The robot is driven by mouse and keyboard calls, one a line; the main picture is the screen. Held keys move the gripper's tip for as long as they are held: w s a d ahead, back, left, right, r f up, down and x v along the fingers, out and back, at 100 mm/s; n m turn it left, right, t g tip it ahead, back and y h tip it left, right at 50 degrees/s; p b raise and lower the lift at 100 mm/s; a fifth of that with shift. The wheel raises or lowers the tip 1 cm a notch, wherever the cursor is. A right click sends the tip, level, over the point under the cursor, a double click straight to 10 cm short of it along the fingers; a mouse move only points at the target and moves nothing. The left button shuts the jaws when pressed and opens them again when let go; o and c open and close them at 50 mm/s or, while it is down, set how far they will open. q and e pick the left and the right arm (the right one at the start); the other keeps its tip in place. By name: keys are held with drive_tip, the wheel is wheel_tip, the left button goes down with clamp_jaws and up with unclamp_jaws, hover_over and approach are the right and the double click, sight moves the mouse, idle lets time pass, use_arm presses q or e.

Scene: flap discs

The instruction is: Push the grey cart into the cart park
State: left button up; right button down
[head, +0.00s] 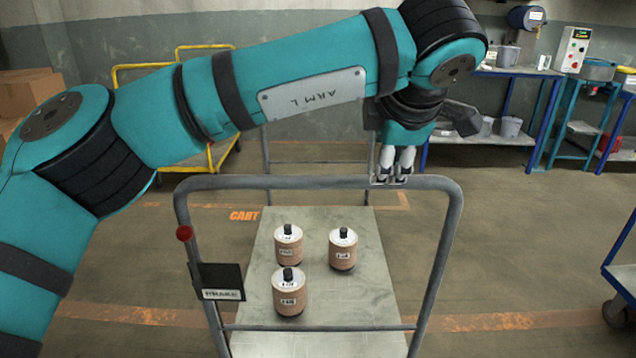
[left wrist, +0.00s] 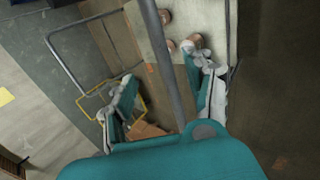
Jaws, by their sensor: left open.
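The grey cart (head: 340,225) stands in front of me, its tubular push handle (head: 300,182) nearest and a second upright frame at its far end. My left gripper (head: 396,168) is at the top bar of the handle, right of its middle. In the left wrist view the bar (left wrist: 172,75) runs between the open fingers of the gripper (left wrist: 160,72); I cannot tell whether they touch it. Orange floor lines and orange lettering (head: 244,215) lie on the floor around and beyond the cart, apparently marking the cart park. My right gripper is out of view.
Three labelled cylinders (head: 289,292) stand on the cart deck. A yellow-framed cart (head: 215,155) is behind my arm at the left. A blue workbench (head: 500,72) stands at the back right, and another cart (head: 620,290) at the right edge. Floor right of the cart is clear.

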use_arm(q)
drive_tip(key=b+x, duration=0.1)
drive_tip(key=x, duration=0.8)
drive_tip(key=shift+w+d+f+b, duration=0.1)
drive_tip(key=shift+f+b, duration=0.25)
drive_tip(key=shift+f, duration=0.05)
drive_tip(key=shift+w+f, duration=0.35)
drive_tip(key=shift+f, duration=0.05)
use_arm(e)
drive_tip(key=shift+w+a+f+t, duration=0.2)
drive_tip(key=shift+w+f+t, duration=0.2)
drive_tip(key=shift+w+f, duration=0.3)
use_arm(q)
clamp_jaws()
drive_tip(key=shift+r, duration=0.1)
